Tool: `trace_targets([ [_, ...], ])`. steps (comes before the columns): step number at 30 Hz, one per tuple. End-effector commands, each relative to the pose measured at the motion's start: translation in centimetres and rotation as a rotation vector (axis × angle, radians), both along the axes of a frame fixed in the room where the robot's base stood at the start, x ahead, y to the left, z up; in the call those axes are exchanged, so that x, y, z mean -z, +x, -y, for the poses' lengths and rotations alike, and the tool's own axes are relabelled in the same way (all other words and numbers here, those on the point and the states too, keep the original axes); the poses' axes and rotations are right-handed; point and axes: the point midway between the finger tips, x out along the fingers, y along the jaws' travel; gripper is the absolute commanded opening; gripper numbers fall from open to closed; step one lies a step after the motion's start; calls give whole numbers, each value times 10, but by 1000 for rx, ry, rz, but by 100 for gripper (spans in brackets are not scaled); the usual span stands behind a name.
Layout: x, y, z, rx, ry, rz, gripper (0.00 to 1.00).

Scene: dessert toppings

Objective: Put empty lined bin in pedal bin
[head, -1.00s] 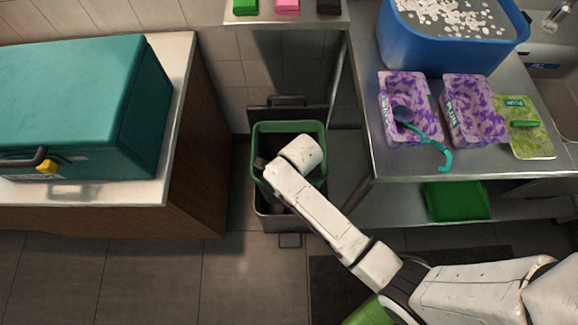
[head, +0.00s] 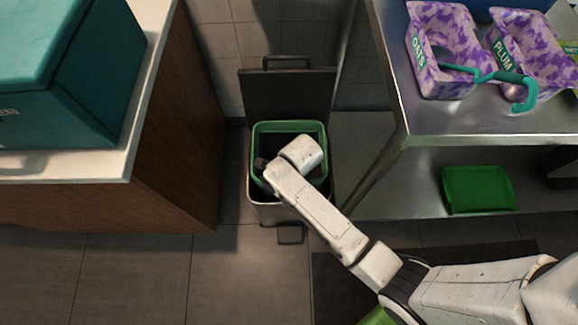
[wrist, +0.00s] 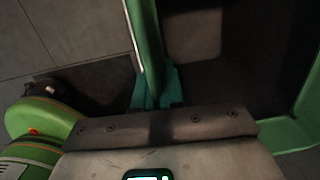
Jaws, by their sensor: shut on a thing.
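The lined bin is a green-rimmed, open container (head: 290,126) with a dark inside, roughly upright at the middle of the head view. My gripper (wrist: 156,88) is shut on its green rim, which also shows in the wrist view (wrist: 146,40). In the head view my wrist hides the fingertips and part of the bin. The pedal bin (head: 268,212) is a grey metal bin on the floor, its dark lid (head: 287,92) raised at the back. The lined bin is over its opening; I cannot tell how deep it sits.
A wooden cabinet (head: 175,130) with a teal box (head: 60,80) stands left. A metal table (head: 480,128) stands right, with purple tubs (head: 440,75), a teal-handled tool (head: 523,92) and a green tray (head: 478,190) on its lower shelf.

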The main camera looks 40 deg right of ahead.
Motion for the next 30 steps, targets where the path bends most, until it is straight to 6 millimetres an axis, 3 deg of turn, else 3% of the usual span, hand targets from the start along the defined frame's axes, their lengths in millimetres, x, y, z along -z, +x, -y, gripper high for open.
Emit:
trace_targets([
  [1, 17, 1, 0, 0, 0, 2, 0],
  [3, 25, 1, 0, 0, -1, 3, 0],
  [11, 43, 1, 0, 0, 0, 2, 0],
  [18, 84, 1, 0, 0, -1, 0, 0],
  [30, 122, 0, 0, 0, -1, 0, 0],
])
